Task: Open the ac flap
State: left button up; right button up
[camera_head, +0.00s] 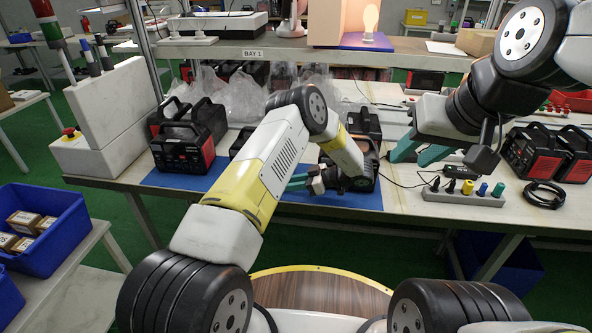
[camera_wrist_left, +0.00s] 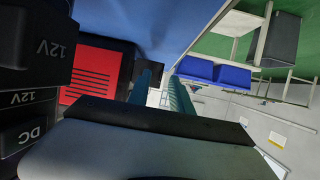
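A black and red power station (camera_head: 364,158) stands on a blue mat (camera_head: 325,196) at the middle of the bench, partly hidden by my left arm. My left gripper (camera_head: 299,183) is low at its near left side, with a narrow gap between its teal fingers. In the left wrist view, the fingers (camera_wrist_left: 163,92) show the same gap and hold nothing. The station's black face with 12V and DC labels (camera_wrist_left: 37,70) and its red panel (camera_wrist_left: 95,75) are close on the left there. I cannot make out the AC flap. My right gripper (camera_head: 421,153) is open and empty, right of the station.
A grey strip with coloured plugs (camera_head: 463,196) and a coiled black cable (camera_head: 545,194) lie to the right. Other power stations stand at left (camera_head: 184,140) and right (camera_head: 548,153). Plastic bags (camera_head: 235,95) lie behind. A shelf (camera_head: 215,48) overhangs the back.

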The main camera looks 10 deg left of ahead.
pick_arm(q)
jog(key=v, duration=0.7)
jog(key=shift+d+r, duration=0.15)
jog(key=shift+d, duration=0.2)
jog(key=shift+o, duration=0.7)
